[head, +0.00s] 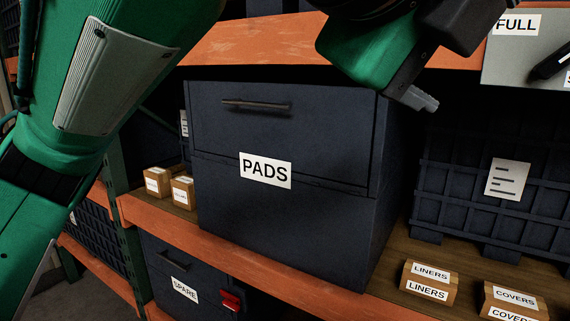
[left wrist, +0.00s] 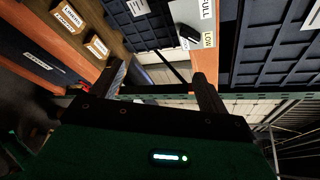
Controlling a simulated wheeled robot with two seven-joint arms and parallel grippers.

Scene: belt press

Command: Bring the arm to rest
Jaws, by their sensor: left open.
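My left arm (head: 110,90) comes in from the left in the head view and runs out of the top edge. The green hand at the upper right, in front of the shelf, appears to be my left gripper (head: 420,98); only a grey fingertip shows there. In the left wrist view, the two fingers of the left gripper (left wrist: 160,80) stand apart with nothing between them. Behind the gap are a green rack beam and a pale background. My right gripper is in neither view.
A dark PADS cabinet (head: 285,225) stands on the orange-edged shelf, below the hand. LINERS (head: 429,283) and COVERS (head: 514,300) boxes lie right of it, before a dark crate (head: 450,190). A grey FULL panel (head: 505,60) is right of the hand. A SPARE drawer (head: 185,288) sits below.

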